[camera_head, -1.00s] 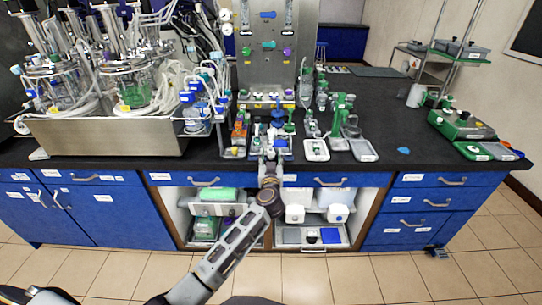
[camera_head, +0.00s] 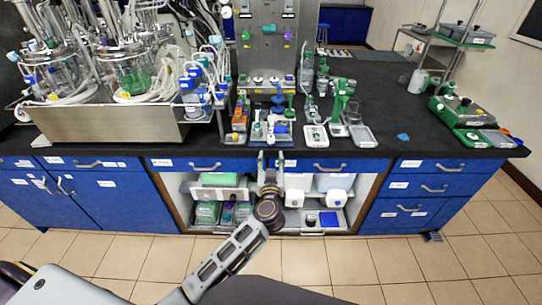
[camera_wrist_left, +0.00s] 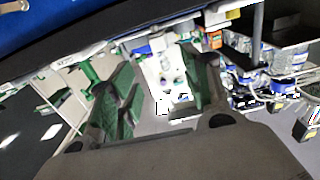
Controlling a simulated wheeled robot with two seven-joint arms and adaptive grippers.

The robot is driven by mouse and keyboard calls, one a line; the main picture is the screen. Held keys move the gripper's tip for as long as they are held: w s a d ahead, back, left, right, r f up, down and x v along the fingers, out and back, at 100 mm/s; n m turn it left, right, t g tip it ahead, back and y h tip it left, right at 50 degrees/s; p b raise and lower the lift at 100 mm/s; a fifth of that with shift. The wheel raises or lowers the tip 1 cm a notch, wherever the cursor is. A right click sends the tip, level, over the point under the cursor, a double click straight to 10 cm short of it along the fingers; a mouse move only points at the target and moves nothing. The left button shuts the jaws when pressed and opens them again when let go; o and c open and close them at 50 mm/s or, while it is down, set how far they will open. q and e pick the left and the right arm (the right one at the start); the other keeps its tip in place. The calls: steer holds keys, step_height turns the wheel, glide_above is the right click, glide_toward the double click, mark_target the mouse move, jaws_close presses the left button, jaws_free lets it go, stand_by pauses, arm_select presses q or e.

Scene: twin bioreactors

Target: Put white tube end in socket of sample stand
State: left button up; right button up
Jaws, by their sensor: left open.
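My left gripper (camera_head: 271,156) is open, with its two fingers apart at the front edge of the bench. Nothing shows held between them. Just behind it on the bench is a small stand (camera_head: 270,132) with blue, white and dark parts, which may be the sample stand. In the left wrist view the gripper (camera_wrist_left: 162,98) frames a white tray or stand (camera_wrist_left: 158,68) with small parts, some way beyond the fingertips. The white tube end and the socket are too small to tell. White tubing (camera_head: 211,62) hangs beside the bioreactors. My right gripper is not in view.
A steel tray (camera_head: 110,125) with two bioreactors fills the left of the black bench. An orange-topped rack (camera_head: 239,120) stands left of the stand, and white trays (camera_head: 315,137) stand right of it. A green device (camera_head: 462,113) is at far right.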

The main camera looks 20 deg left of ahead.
arm_select(q)
steer(key=shift+s+d, duration=0.1)
steer(key=shift+s, duration=0.25)
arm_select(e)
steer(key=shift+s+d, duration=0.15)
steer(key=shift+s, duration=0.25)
